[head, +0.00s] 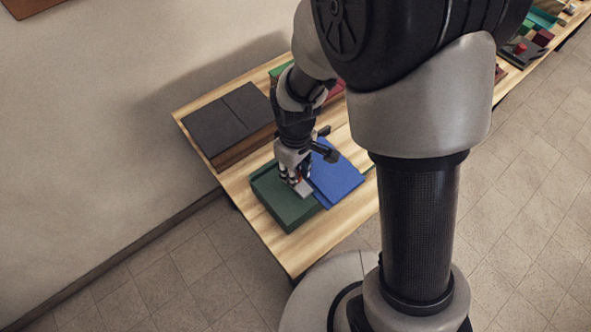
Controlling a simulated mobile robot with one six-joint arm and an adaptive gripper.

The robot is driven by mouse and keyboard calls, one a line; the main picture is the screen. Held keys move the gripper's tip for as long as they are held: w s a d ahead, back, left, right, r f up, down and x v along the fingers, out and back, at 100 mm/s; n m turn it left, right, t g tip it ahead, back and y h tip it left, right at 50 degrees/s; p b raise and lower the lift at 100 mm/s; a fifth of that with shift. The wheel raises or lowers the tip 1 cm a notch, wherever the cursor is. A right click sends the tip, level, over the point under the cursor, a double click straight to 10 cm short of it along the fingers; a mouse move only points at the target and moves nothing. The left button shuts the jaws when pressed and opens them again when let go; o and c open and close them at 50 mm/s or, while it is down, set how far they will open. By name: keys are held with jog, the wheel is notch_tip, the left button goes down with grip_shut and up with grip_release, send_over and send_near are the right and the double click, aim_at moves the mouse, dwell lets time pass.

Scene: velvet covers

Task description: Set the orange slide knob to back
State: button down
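My gripper (297,183) points down over a dark green box (284,211) on the wooden table, its fingers close to the top of the box, near the edge beside a blue panel (337,183). The fingers are small and dark here, and I cannot tell whether they are open or shut. A small pale, pinkish piece shows at the fingertips; I cannot tell whether it is part of the gripper. I cannot make out the orange slide knob; it may be hidden by the gripper.
A box with a dark two-part cover (228,121) stands behind on the wooden table (306,248). Green and red covers show partly behind my arm. A second table at the top right holds a red button (520,48) and other items. The table's front corner is bare.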

jog(key=s+a, duration=0.1)
jog(key=a, duration=0.1)
jog(key=s+a, duration=0.1)
jog(key=shift+s+a, duration=0.3)
jog(key=shift+a, duration=0.1)
jog(key=shift+d, duration=0.1)
jog(key=c, duration=1.3)
grip_release()
jog(key=shift+o, duration=0.3)
jog(key=shift+r, duration=0.1)
